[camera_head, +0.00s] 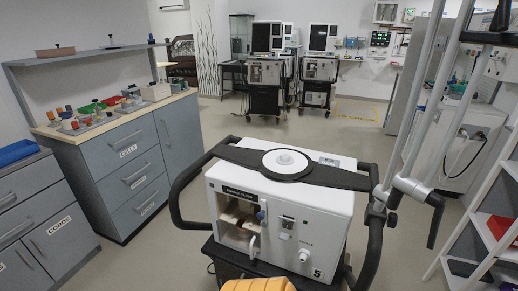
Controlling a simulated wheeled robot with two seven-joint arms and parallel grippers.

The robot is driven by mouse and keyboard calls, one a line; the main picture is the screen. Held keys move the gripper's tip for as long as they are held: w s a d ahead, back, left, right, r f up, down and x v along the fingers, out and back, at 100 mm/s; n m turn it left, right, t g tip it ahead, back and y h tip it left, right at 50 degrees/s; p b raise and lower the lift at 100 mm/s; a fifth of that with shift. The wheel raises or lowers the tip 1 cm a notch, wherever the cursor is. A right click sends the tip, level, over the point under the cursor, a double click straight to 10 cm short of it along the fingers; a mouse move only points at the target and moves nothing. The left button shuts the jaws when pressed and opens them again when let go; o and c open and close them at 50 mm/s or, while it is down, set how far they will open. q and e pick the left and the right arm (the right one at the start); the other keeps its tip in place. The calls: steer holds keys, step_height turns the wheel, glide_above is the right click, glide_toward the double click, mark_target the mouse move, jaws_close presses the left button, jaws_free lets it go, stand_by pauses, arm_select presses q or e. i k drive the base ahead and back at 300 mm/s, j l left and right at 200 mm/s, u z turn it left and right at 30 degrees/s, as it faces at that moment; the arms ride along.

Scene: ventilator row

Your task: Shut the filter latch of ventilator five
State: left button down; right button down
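Ventilator five (335,225) is a white box in the lower middle of the head view, with a "5" on its front right corner. The left part of its front has a dark-labelled filter compartment (235,215) with brownish contents showing inside. A small white lever-like piece (253,246), perhaps the latch, stands at the compartment's lower right. I cannot tell whether the latch is open or shut. Neither of my grippers is in view.
A dark rail (176,190) surrounds the ventilator, and a pale jointed support arm (410,185) rises at its right. A yellow object (258,285) is cut off at the bottom edge. Drawer cabinets (125,165) stand left, shelves (490,235) right. Two more ventilators (320,68) stand behind, beyond open floor.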

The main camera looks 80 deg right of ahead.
mark_target(261, 216)
steer(key=z, duration=2.65)
steer(key=j+u, duration=0.3)
steer(key=k+l, duration=0.05)
